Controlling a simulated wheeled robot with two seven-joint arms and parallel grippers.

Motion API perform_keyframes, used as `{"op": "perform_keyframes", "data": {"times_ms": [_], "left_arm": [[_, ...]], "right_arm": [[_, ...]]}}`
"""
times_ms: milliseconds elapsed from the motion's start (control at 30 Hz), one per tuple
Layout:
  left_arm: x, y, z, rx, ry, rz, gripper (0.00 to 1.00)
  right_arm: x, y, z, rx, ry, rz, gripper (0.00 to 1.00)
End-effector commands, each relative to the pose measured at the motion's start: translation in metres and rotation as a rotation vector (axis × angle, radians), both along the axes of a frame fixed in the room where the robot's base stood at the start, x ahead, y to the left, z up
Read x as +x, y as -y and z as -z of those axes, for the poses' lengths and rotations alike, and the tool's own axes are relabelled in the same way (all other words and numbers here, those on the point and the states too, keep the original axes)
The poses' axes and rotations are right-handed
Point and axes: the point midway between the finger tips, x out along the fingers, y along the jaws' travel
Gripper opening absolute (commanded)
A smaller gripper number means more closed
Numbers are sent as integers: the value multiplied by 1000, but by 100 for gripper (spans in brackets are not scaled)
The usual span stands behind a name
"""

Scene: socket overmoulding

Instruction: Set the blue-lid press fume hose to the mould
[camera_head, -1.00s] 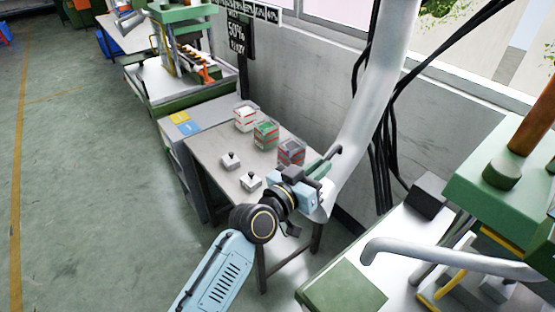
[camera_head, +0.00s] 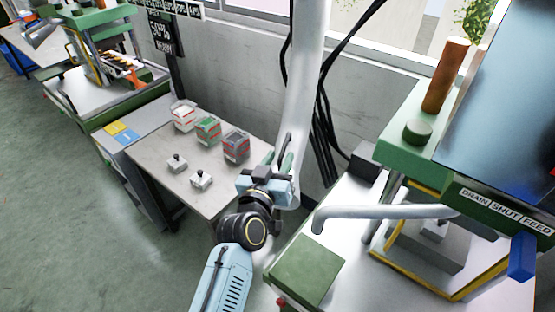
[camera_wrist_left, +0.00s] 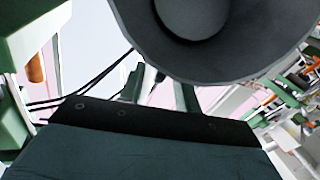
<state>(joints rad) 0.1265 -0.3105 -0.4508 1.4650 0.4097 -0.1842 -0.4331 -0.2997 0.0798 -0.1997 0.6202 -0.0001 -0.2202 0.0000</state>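The fume hose (camera_head: 303,95) is a thick white pipe hanging down in front of the wall, with a dark handle bar near its lower end. My left gripper (camera_head: 284,160) is at that handle, its green fingers on either side of the bar, and appears shut on it. In the left wrist view the fingers (camera_wrist_left: 160,88) stand below a large grey round hood (camera_wrist_left: 215,35); the grip itself is partly hidden. A green press (camera_head: 407,140) stands at the right, with a grey mould block (camera_head: 440,245) in its yellow-edged frame and a blue block (camera_head: 522,257). My right gripper is not seen.
A grey pipe (camera_head: 385,212) sticks out from the right press toward the hose. A green box (camera_head: 305,270) sits on the bench's near corner. A table (camera_head: 150,150) at left holds three cartons and two small white parts. Black cables (camera_head: 325,140) hang behind the hose.

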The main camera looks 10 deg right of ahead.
Motion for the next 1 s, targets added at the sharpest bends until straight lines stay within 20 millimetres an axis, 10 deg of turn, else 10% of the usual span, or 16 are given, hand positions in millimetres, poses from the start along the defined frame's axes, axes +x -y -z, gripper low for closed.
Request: {"op": "perform_keyframes", "data": {"times_ms": [367,1000], "left_arm": [[-7,-5,-1,-2,2,-1,32],[-102,-66,0,0,0,0,32]], "right_arm": [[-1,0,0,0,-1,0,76],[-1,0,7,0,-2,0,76]]}}
